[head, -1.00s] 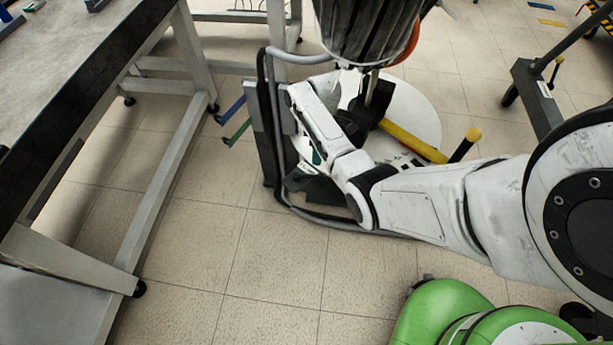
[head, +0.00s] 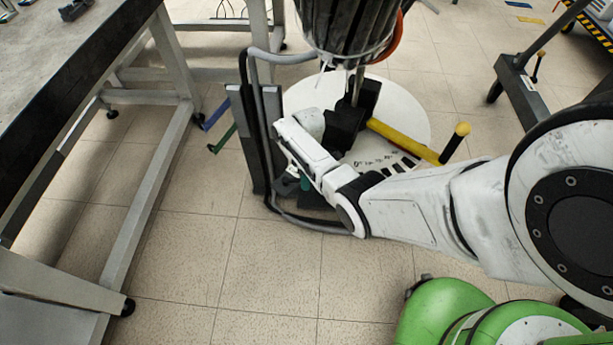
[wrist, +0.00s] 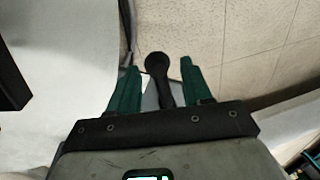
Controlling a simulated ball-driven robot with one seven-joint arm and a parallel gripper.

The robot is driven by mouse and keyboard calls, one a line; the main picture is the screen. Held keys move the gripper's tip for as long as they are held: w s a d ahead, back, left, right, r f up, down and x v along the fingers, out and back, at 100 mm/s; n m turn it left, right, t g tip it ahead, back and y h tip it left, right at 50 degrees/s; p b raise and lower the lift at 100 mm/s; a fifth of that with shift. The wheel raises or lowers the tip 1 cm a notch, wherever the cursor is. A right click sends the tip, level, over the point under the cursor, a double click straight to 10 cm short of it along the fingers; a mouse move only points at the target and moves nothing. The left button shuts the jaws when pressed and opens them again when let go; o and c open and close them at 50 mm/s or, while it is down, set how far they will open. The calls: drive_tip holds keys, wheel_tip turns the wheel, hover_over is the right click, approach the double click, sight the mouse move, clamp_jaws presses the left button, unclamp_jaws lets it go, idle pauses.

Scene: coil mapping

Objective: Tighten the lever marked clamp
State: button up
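In the wrist view, a black bar with a round end (wrist: 157,65) stands between the two teal fingers of my gripper (wrist: 158,72). The fingers are apart, with gaps showing on both sides of the bar. In the head view, my gripper (head: 304,184) is mostly hidden behind my white wrist, low beside the stand's dark upright. A yellow lever (head: 405,141) reaches over the white round base. A blue lever (head: 222,112) and a green lever (head: 223,138) stick out left of the upright. No clamp marking is legible.
The white round plate (head: 408,98) has a printed scale. A dark ribbed coil body (head: 352,28) hangs above it. A grey cable loops around the upright (head: 248,135). A workbench (head: 75,95) stands at left. The tiled floor in front is clear.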

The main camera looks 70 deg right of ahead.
clamp_jaws()
idle(0.3)
drive_tip(key=shift+a+r, duration=0.1)
drive_tip(key=shift+w+a+m+t+h+p, duration=0.2)
drive_tip(key=shift+w+a+m+t+p, duration=0.3)
drive_tip(key=shift+a+m+p, duration=1.55)
drive_tip(key=shift+w+a+m+t+h+p, duration=0.2)
drive_tip(key=shift+w+a+m+t+p, duration=0.4)
drive_tip(key=shift+m, duration=2.7)
drive_tip(key=shift+w+a+m+t+h+p, duration=0.2)
drive_tip(key=shift+w+a+m+p, duration=0.15)
drive_tip(key=shift+a+m+p, duration=1.75)
drive_tip(key=shift+d+m+b, duration=0.55)
drive_tip(key=shift+d+m, duration=0.05)
drive_tip(key=shift+m, duration=0.05)
unclamp_jaws()
